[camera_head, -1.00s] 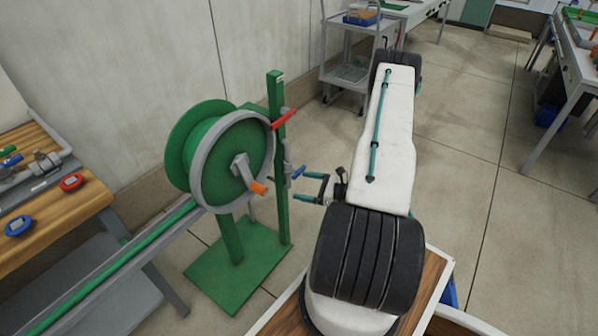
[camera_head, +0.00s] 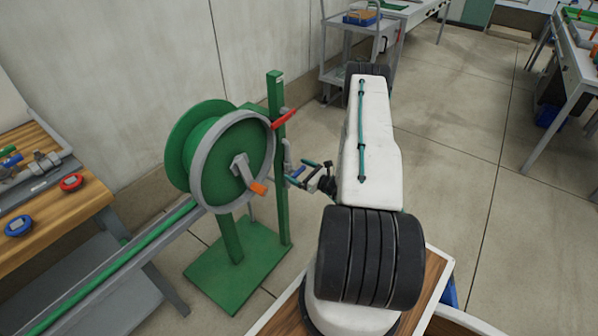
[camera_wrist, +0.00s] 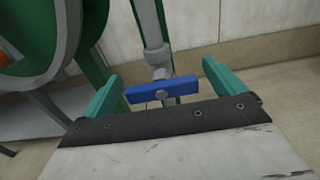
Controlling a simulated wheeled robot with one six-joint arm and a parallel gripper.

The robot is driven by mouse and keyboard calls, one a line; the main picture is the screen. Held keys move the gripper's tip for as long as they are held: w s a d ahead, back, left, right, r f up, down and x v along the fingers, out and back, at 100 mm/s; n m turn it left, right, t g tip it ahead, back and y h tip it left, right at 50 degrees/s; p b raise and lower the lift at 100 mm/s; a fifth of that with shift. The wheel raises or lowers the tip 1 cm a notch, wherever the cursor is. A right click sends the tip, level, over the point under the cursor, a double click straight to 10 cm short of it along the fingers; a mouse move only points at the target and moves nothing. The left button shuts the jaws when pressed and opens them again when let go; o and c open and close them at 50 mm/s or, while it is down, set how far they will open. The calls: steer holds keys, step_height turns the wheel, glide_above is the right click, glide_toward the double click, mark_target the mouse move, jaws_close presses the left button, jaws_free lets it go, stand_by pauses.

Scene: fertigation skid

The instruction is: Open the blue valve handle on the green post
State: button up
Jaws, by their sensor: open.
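The green post (camera_head: 281,170) stands on a green base plate beside the hose reel. A blue valve handle (camera_wrist: 162,90) is mounted on a grey pipe fitting (camera_wrist: 158,58) in front of the post. In the wrist view the handle lies crosswise, slightly tilted, between the two teal fingers of my gripper (camera_wrist: 160,88). The fingers are open, one near each end of the handle, and I cannot tell whether they touch it. In the head view my gripper (camera_head: 307,178) is at the handle, which is mostly hidden there.
A red handle (camera_head: 284,120) sits higher on the post. The green hose reel (camera_head: 228,160) with its orange crank knob (camera_head: 258,188) is just left of the post. A wooden-topped bench (camera_head: 60,210) stands at the left.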

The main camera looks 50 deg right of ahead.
steer(key=shift+c, duration=0.3)
steer(key=c, duration=0.9)
steer(key=n, duration=0.4)
steer(key=shift+a+n, duration=0.2)
steer(key=shift+n, duration=0.1)
steer(key=n, duration=0.4)
steer(key=shift+a+f+n, duration=0.1)
steer(key=shift+a+n, duration=0.05)
steer(key=shift+n, duration=0.15)
steer(key=n, duration=0.4)
steer(key=shift+a+f+n, duration=0.1)
steer(key=shift+f+n, duration=0.05)
steer(key=shift+n, duration=0.15)
steer(key=shift+f+n, duration=0.15)
steer(key=shift+n, duration=1.95)
